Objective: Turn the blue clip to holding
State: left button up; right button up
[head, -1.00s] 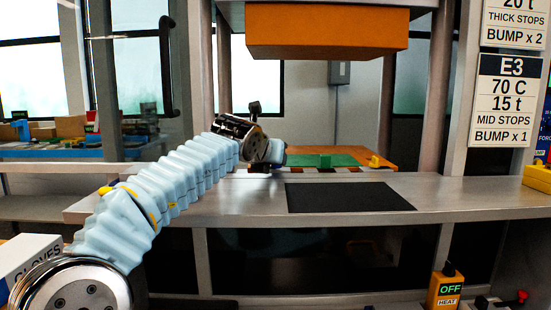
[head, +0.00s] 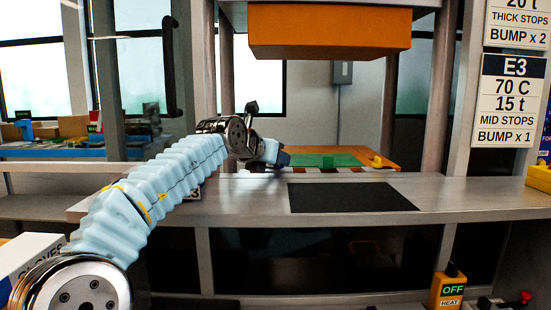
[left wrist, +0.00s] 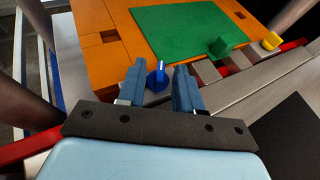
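The blue clip (left wrist: 157,76) stands at the near edge of the orange plate (left wrist: 90,28) in the left wrist view. It has a raised fin on a round blue base. My left gripper (left wrist: 158,84) is open, with one dark blue finger on each side of the clip. Gaps show between the clip and both fingers. In the head view my left gripper (head: 282,158) is at the left front of the plate, and I cannot make out the clip there. My right gripper is not in view.
A green sheet (left wrist: 175,30) lies on the plate. A green block (left wrist: 220,46) and a yellow clip (left wrist: 270,41) sit along its near edge. An orange block (head: 330,32) hangs above. A black mat (head: 350,197) lies on the grey bench. The heat switch (head: 448,290) reads OFF.

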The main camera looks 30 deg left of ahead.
pick_arm(q)
jog(key=b+v, duration=0.1)
jog(key=b, duration=0.1)
jog(key=b+v, duration=0.1)
jog(key=v, duration=0.1)
jog(key=b+v, duration=0.2)
jog(key=shift+s+f+b, duration=0.15)
jog(key=shift+f+b, duration=0.2)
jog(key=shift+f, duration=0.1)
jog(key=v, duration=0.3)
jog(key=b+v, duration=0.1)
jog(key=v, duration=0.2)
jog(key=b+v, duration=0.1)
jog(key=v, duration=0.2)
jog(key=shift+r, duration=0.35)
